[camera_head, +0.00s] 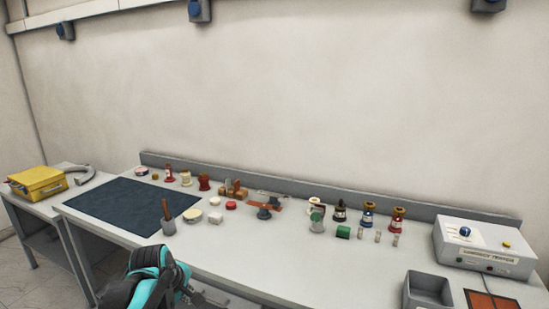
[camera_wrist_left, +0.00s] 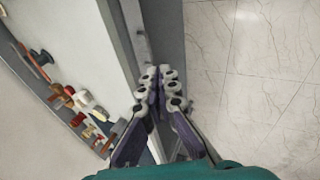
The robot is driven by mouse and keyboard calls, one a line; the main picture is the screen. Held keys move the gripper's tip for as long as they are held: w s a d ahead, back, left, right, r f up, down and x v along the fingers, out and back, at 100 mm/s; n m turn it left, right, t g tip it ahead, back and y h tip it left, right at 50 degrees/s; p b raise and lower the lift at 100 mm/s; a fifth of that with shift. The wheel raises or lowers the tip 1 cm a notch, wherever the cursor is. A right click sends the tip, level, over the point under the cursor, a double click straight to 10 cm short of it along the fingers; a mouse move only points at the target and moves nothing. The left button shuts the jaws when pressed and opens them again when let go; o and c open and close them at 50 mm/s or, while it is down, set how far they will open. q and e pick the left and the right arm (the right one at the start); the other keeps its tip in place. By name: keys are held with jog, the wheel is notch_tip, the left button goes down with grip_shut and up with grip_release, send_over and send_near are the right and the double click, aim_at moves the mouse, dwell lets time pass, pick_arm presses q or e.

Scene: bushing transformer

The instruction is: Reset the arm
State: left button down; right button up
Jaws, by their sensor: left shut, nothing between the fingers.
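My left arm (camera_head: 155,278), teal and black, shows at the bottom left of the head view, in front of the bench's front edge. In the left wrist view my left gripper (camera_wrist_left: 162,75) is shut, with its fingers together and nothing between them. Its fingertips appear against the grey edge of the bench, with tiled floor to the right. My right gripper is in neither view.
The long grey bench (camera_head: 290,262) holds a dark blue mat (camera_head: 130,205), several small bushings and parts, a grey tester box (camera_head: 485,247) and an open grey bin (camera_head: 428,290). A yellow case (camera_head: 37,182) sits on a side table. The bench's middle front is clear.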

pick_arm(q)
jog(key=s+d+f+m+t, duration=0.1)
jog(key=s+d+f+m, duration=0.1)
jog(key=s+m, duration=0.5)
jog(key=s+d+f+m, duration=0.2)
jog(key=s+m, duration=0.5)
jog(key=s, duration=0.6)
jog(key=shift+d+f+t, duration=0.35)
jog(key=shift+d+t, duration=0.05)
jog(key=shift+d, duration=0.1)
